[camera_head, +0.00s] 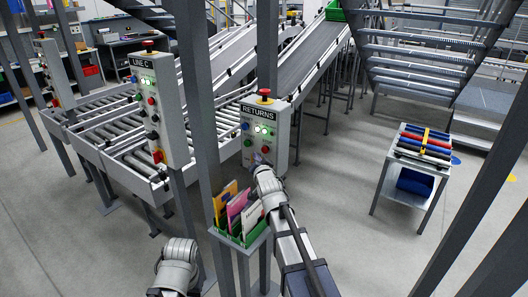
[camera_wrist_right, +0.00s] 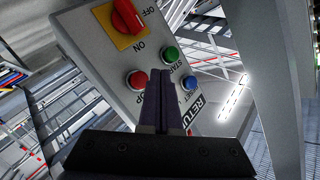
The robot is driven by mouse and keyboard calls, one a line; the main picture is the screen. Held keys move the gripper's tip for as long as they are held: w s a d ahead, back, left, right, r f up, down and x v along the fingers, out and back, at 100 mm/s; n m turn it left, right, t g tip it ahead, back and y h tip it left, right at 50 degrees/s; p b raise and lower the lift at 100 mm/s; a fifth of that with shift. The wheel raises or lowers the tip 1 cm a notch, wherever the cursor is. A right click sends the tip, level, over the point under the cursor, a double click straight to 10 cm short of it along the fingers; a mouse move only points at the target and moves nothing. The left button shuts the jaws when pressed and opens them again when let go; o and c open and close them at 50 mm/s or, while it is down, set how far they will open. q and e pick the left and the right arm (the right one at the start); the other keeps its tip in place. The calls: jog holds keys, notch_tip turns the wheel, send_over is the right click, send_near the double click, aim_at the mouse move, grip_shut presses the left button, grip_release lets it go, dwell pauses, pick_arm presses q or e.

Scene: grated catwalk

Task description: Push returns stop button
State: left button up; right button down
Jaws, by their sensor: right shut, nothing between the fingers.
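The grey RETURNS control box (camera_head: 279,130) stands on a post right of centre in the head view. In the right wrist view the same box (camera_wrist_right: 88,40) appears tilted. Its red stop button (camera_wrist_right: 137,79), label partly hidden, is just left of my fingertips. My right gripper (camera_head: 260,161) is at the lower face of the box. Its fingers (camera_wrist_right: 166,76) are shut and empty, and appear apart from the red button; contact with the panel cannot be told. My left arm shows at the bottom, but its gripper is out of view.
A green button (camera_wrist_right: 171,54), blue button (camera_wrist_right: 189,83) and red rotary switch (camera_wrist_right: 127,17) are near the stop button. A LINE C box (camera_head: 152,105) stands left. A green bin of folders (camera_head: 238,236) is below RETURNS. A grey post (camera_head: 201,110) stands between the boxes.

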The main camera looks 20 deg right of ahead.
aim_at(262, 150)
jog(key=shift+w+d, duration=0.55)
jog(key=shift+d, duration=0.2)
dwell(1.7)
jog(key=shift+w+d, duration=0.25)
jog(key=shift+d, duration=0.1)
jog(key=shift+w+d, duration=0.55)
jog(key=shift+d, duration=0.1)
dwell(1.0)
jog(key=shift+s+a, duration=0.8)
jog(key=shift+a, duration=0.2)
jog(key=shift+s+a, duration=0.8)
jog(key=shift+a, duration=0.2)
jog(key=shift+s+a, duration=0.75)
jog(key=shift+a, duration=0.2)
